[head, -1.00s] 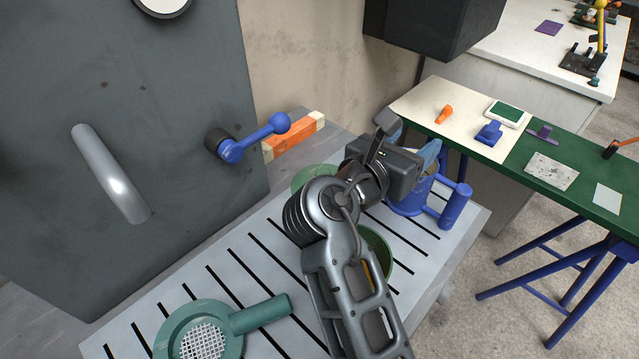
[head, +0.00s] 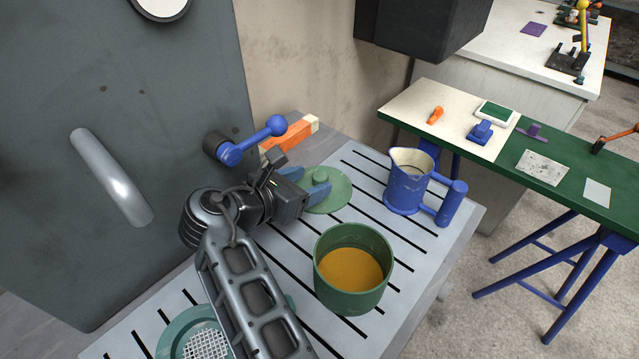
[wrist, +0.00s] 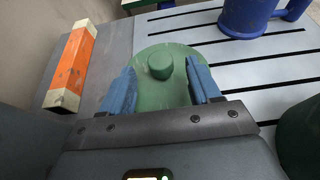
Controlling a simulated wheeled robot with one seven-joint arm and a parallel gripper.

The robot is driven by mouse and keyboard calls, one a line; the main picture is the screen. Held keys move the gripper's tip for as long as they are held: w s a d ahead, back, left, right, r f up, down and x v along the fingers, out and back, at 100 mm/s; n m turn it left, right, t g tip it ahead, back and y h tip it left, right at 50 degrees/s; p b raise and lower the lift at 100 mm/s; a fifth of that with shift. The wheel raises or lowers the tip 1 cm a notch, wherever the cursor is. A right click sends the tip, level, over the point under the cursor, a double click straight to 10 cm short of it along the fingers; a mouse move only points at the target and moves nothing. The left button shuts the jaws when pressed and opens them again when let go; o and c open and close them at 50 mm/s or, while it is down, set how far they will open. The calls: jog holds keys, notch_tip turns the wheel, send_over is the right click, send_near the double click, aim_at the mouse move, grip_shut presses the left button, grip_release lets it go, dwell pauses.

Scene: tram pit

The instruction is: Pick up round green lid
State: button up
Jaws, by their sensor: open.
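The round green lid (head: 328,200) lies flat on the slatted grey surface, near the wall side. It has a short round knob on top, clear in the wrist view (wrist: 160,66). My gripper (head: 318,186) is open, with its blue fingers over the lid. In the wrist view my gripper (wrist: 160,88) has one finger on each side of the knob, with gaps between fingers and knob. The knob sits a little beyond the line of the fingertips or level with them; I cannot tell exactly. Part of the lid is hidden by the gripper.
A green pot (head: 352,292) with orange contents stands in front of the lid. A blue jug (head: 408,182) stands to its right. An orange block with pale ends (head: 290,135) lies behind. A blue ball-ended lever (head: 250,143) juts from the grey panel. A green strainer (head: 180,335) lies front left.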

jog(key=shift+x, duration=0.8)
jog(key=shift+c, duration=0.2)
jog(key=c, duration=1)
jog(key=shift+c, duration=0.4)
jog(key=shift+r, duration=0.15)
